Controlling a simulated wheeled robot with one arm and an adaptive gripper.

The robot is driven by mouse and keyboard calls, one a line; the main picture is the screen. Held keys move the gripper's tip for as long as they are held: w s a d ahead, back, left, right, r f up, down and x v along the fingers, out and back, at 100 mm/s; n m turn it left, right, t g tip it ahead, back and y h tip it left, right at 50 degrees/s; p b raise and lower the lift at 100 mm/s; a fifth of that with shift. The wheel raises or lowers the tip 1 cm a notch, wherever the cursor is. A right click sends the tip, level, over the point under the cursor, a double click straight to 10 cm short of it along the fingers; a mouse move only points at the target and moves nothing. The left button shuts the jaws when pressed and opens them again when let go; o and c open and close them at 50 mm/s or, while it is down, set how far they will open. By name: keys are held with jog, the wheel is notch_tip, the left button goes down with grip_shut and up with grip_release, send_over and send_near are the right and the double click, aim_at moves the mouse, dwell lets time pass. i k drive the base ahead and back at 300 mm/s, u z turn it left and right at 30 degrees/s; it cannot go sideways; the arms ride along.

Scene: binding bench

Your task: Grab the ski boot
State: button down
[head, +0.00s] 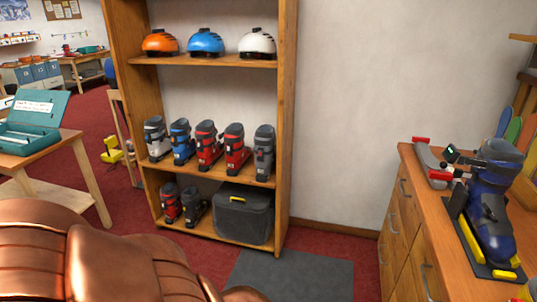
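A dark blue and grey ski boot (489,212) stands upright at the right, on a black plate with yellow parts (469,237) on a wooden bench. More ski boots stand on a wooden shelf unit. Its middle shelf holds a grey boot (157,139), a blue boot (181,142), two red boots (208,146) (237,151) and a dark grey boot (264,154). Its lower shelf holds a red boot (170,204) and a dark grey boot (194,207). My gripper is not in view. Copper-coloured parts at the bottom left seem to be my own arm.
Orange (160,42), blue (205,42) and white (257,43) helmets sit on the upper shelf. A black box (243,217) is on the lower shelf. The wooden bench (417,222) with drawers stands right. A grey mat (290,276) lies on clear red carpet. A table (75,143) bears a teal case (31,122).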

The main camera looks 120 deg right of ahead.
aim_at(237, 154)
jog(key=z, duration=3.75)
jog(key=k, duration=0.35)
jog(key=u, duration=1.4)
jog(key=i, duration=2.1)
jog(key=z, duration=0.15)
jog(key=i, duration=1.6)
jog(key=z, duration=1.55)
jog(key=i, duration=1.05)
jog(key=z, duration=0.9)
